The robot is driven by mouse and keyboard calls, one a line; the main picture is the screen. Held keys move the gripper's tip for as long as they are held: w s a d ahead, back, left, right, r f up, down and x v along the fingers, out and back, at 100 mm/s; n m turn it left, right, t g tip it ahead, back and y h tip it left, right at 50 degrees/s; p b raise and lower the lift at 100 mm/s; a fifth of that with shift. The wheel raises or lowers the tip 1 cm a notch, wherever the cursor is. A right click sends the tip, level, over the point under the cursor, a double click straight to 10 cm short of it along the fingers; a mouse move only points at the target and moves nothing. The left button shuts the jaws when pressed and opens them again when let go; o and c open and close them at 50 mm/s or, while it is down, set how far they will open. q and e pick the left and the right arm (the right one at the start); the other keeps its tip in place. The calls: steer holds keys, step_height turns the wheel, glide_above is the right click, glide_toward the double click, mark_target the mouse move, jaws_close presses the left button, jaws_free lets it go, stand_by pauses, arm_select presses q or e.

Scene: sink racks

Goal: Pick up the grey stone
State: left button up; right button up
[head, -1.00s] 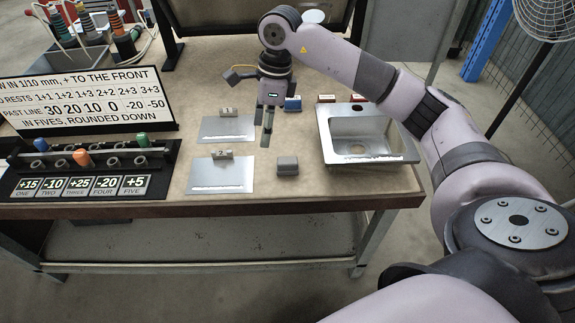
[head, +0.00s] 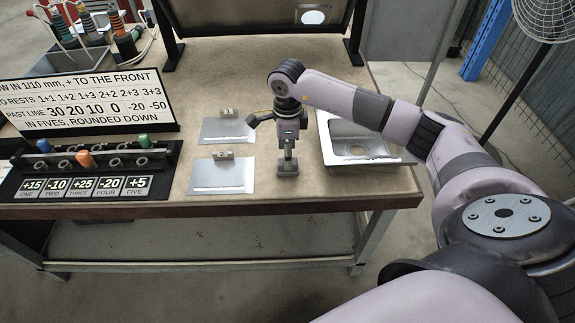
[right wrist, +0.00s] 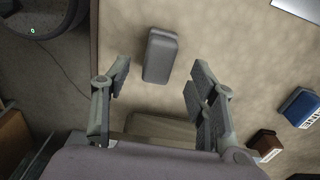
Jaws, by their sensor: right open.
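The grey stone (head: 288,170), a small rounded block, lies on the bench near its front edge, to the right of the lower metal plate. In the right wrist view the stone (right wrist: 160,55) shows between and slightly beyond the two fingertips. My right gripper (head: 288,156) points down over the stone and hides part of it. In the right wrist view the gripper (right wrist: 159,75) is open, with a finger to each side and no visible grip on the stone. My left gripper is not in view.
A metal sink (head: 358,150) stands close to the right of the gripper. Two metal plates (head: 222,178) with small numbered blocks lie to the left. A peg rack (head: 90,165) and a sign (head: 90,105) are further left. A blue block (right wrist: 299,106) and a red-brown block (right wrist: 265,144) lie nearby.

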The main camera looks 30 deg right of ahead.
step_height(320, 180, down, 5)
steer(key=shift+p, duration=0.55)
steer(key=shift+c, duration=0.3)
jaws_close()
